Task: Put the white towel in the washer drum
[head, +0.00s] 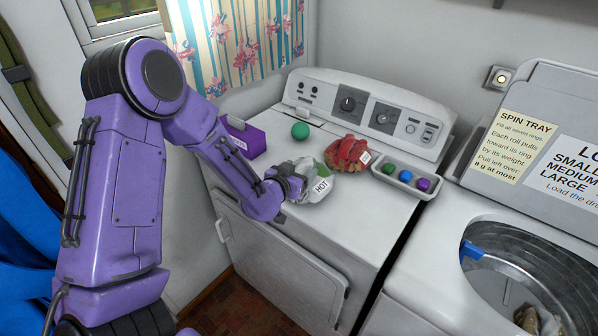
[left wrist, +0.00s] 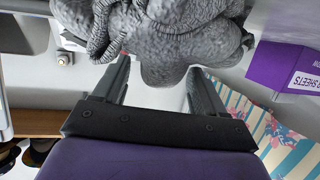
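A crumpled whitish cloth bundle (head: 318,186) with a HOT label and a green patch lies on the white machine top at centre; I take it for the white towel. My left gripper (head: 300,178) is low at its left side and partly covers it. In the left wrist view, the bundle (left wrist: 175,40) looks grey and wrinkled. The fingers of the left gripper (left wrist: 160,75) are apart, with a bulge of cloth between their tips; a firm hold does not show. The open washer drum (head: 490,270) is at lower right, with a beige-grey cloth inside. My right gripper is out of view.
A red cloth bundle (head: 348,153) with a tag lies behind the whitish one. A green ball (head: 300,131), a purple box (head: 243,140) and a tray (head: 407,184) of coloured balls stand around. A blue item (head: 472,250) sits at the drum's rim. The machine's front top is clear.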

